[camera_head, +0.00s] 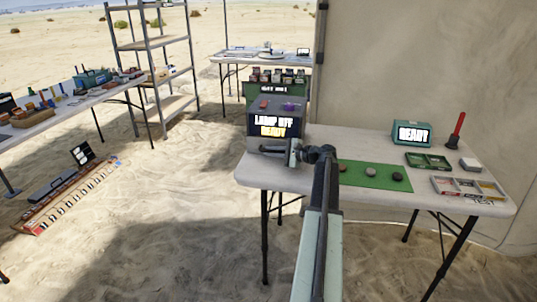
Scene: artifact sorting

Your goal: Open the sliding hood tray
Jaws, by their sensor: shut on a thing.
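The hood (276,113) is a dark grey box at the back left of the near table, with a lit front sign that reads "LAMP OFF" and "READY". A dark tray edge (270,150) shows low at its front. My gripper (289,152) is at the hood's lower front, at tray height, and is shut on what looks like the tray's front or handle. The arm and gripper hide part of the tray, so how far it stands out cannot be told.
The near table (330,205) carries a green mat (365,176) with several stones, a teal "READY" device (411,133), a green divided tray (428,161), a pale divided tray (468,187) and a red-handled tool (456,130). Sand lies left of the table.

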